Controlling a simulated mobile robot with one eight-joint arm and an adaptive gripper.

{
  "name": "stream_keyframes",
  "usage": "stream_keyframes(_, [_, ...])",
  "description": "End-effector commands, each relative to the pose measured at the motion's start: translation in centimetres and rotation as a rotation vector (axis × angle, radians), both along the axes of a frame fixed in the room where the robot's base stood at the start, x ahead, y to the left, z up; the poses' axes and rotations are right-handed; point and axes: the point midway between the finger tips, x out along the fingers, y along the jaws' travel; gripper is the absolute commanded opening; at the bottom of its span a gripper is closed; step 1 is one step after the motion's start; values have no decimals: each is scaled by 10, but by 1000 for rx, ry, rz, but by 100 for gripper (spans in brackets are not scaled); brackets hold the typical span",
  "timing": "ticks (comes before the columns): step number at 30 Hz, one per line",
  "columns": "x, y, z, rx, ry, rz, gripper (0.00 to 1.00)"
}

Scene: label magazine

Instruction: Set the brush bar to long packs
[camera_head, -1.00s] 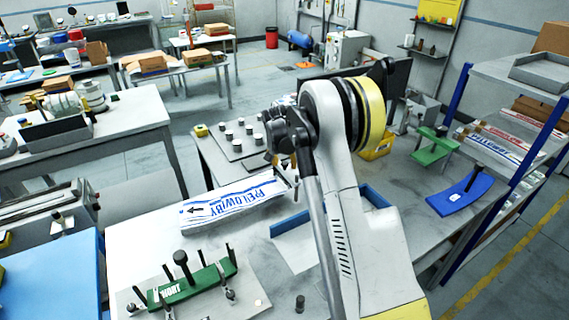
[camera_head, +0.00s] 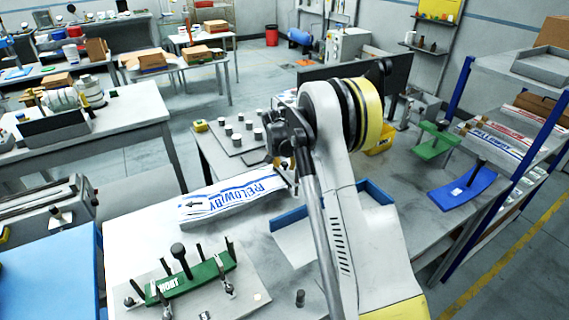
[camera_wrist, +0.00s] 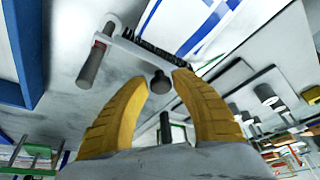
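In the wrist view, the brush bar (camera_wrist: 152,47) is a light bar with a row of black bristles beside a white and blue label stack. A grey cylinder (camera_wrist: 92,64) and a dark round knob (camera_wrist: 160,83) are at the bar. My gripper (camera_wrist: 163,79) has its yellow fingers apart, with the knob showing between their tips; I cannot tell if they touch it. In the head view, the label stack (camera_head: 235,197) lies on the table, and my arm mostly hides the gripper and brush bar at its right end.
A green gauge bar (camera_head: 190,278) with black pegs lies on a plate at front left. A blue curved piece (camera_head: 466,190) and a green stand (camera_head: 434,143) are on the right. A plate with several grey posts (camera_head: 229,130) is behind the stack. A blue-edged tray (camera_head: 376,193) sits beside my arm.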

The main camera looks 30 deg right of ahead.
Motion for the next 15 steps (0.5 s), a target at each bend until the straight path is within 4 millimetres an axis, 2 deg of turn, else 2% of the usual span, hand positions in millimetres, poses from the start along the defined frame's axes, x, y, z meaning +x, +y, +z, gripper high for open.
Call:
stream_keyframes(11, [0, 0, 2, -1, -2, 0, 48])
stream_keyframes(15, [-4, 4, 17, -1, -3, 0, 48])
